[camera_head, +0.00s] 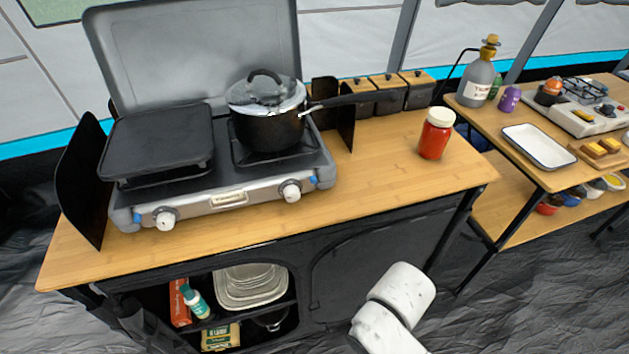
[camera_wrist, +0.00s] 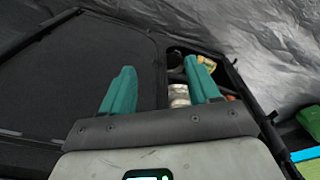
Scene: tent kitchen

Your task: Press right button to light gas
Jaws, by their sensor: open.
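A grey two-burner gas stove (camera_head: 225,199) stands on the wooden table with its lid up. Its right knob (camera_head: 291,190) is white and sits on the front panel, with a blue button (camera_head: 313,180) beside it at the corner. A left knob (camera_head: 166,218) has another blue part (camera_head: 138,218) beside it. A black pot (camera_head: 268,131) with a glass lid is on the right burner, and a black griddle (camera_head: 160,138) covers the left. My gripper (camera_wrist: 160,85) shows two teal fingers, open and empty, facing the cabinet front below the table. The stove is not in the wrist view.
A red jar (camera_head: 436,134) with a white lid stands on the table (camera_head: 385,160), right of the stove. The pot's handle reaches right, toward several lidded black canisters (camera_head: 389,92). Cabinet shelves below hold plates (camera_head: 250,286). A second table stands at the right.

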